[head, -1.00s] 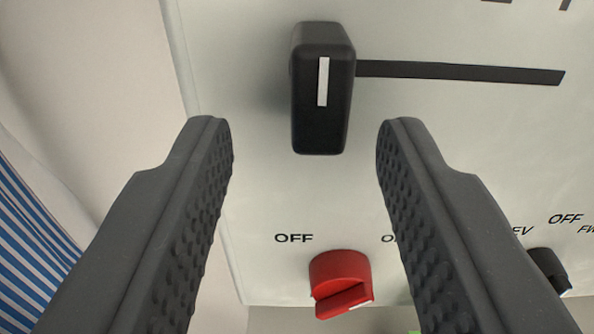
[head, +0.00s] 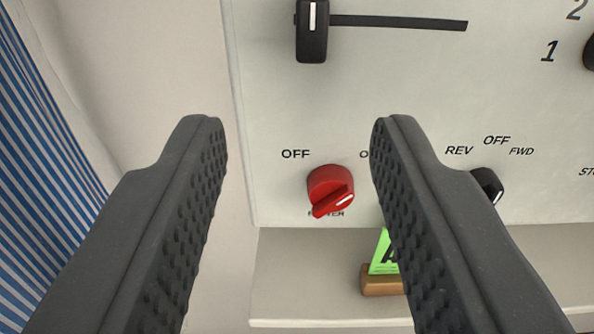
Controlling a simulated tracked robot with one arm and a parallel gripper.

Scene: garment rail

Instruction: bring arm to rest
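My gripper (head: 298,125) is open and empty, its two dark textured fingers spread wide in front of a pale control panel (head: 270,110). A black slider knob (head: 312,40) with a white line sits at the left end of a dark slot (head: 400,22), above the fingertips. A red rotary knob (head: 331,188) shows between the fingers, apart from both. Its white mark points to the lower left or upper right; I cannot tell which end is the pointer. "OFF" is printed to its upper left; another label is partly hidden by the right finger.
A black rotary knob (head: 488,184) marked REV, OFF and FWD is partly behind the right finger. Below the panel is a pale ledge (head: 300,290) with a green card (head: 382,254) in a brown holder (head: 381,281). Blue-and-white striped fabric (head: 45,150) hangs at the left.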

